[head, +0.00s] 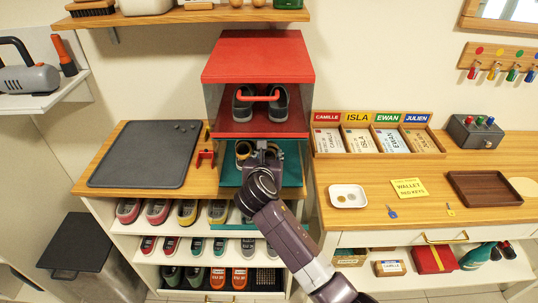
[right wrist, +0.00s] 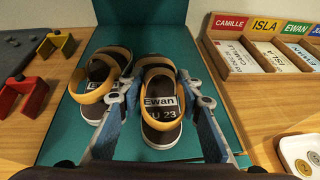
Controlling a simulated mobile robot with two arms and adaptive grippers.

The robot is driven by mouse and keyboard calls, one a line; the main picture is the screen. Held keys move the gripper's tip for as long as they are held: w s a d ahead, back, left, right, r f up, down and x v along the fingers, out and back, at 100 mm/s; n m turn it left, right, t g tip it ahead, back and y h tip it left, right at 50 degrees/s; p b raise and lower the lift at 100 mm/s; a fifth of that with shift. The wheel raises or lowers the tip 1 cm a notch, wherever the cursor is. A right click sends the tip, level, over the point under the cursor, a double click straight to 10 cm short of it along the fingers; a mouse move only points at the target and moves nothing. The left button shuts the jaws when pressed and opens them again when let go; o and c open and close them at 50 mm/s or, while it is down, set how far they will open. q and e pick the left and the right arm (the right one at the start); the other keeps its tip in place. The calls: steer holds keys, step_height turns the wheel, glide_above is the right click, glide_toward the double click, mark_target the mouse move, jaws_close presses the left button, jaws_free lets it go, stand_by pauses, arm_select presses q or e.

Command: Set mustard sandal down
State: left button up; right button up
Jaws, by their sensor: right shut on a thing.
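A mustard and dark sandal (right wrist: 160,128) with an "Ewan" label sits in the teal cubby (right wrist: 75,130), heel towards me in the right wrist view. My right gripper (right wrist: 160,92) is shut on it, one finger on each side. Whether the sole touches the cubby floor I cannot tell. A matching sandal (right wrist: 102,75) stands just left of it, close beside the left finger; it also shows in the head view (head: 243,151). In the head view my right gripper (head: 264,155) reaches into the teal cubby (head: 292,172) and hides most of the held sandal. My left gripper is not in view.
A red clip (right wrist: 24,95) and a yellow one (right wrist: 56,42) stand left of the teal cubby. A name-card tray (right wrist: 262,65) and coin dish (right wrist: 300,155) are on the right.

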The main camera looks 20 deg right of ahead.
steer(key=o, duration=1.3)
steer(key=v, duration=1.2)
